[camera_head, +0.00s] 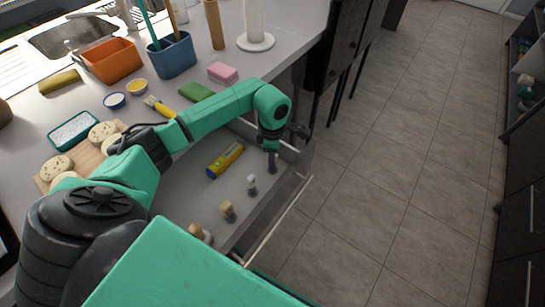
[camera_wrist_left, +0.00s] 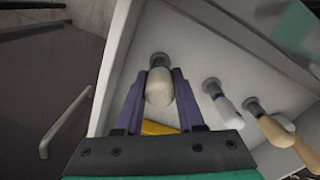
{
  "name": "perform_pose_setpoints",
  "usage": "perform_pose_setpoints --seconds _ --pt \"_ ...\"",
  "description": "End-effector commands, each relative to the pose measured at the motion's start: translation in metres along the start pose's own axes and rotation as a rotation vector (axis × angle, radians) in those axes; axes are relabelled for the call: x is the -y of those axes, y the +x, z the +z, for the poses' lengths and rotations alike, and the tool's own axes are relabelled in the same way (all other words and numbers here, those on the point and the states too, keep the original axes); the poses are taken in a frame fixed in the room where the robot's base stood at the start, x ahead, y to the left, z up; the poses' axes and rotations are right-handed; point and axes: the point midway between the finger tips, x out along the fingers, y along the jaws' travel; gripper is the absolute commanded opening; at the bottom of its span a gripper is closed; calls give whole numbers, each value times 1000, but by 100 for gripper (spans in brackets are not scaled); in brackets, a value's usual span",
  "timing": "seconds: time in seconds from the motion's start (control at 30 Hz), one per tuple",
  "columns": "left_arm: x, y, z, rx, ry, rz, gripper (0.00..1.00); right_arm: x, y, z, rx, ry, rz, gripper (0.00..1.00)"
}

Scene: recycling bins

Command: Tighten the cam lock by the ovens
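My left gripper (camera_head: 272,158) reaches down into the open drawer near its far right corner. In the left wrist view, its two purple fingers (camera_wrist_left: 160,88) stand on either side of a pale rounded knob (camera_wrist_left: 159,88) on a grey base. The knob fills most of the gap, but I cannot tell whether the fingers press on it. Nothing in view can be clearly told as a cam lock or an oven. My right gripper is not in view.
The counter above carries an orange bin (camera_head: 112,62) and a blue bin (camera_head: 172,56). The tiled floor (camera_head: 400,150) is clear.

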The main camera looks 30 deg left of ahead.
Motion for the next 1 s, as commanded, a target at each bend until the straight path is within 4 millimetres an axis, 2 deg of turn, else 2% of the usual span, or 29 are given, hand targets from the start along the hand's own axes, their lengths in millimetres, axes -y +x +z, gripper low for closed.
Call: perform_pose_setpoints --seconds 0.8,1.0 --pt "0 -49 0 0 0 0 0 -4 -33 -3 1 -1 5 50" --pt "0 -50 0 0 0 0 0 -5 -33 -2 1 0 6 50"
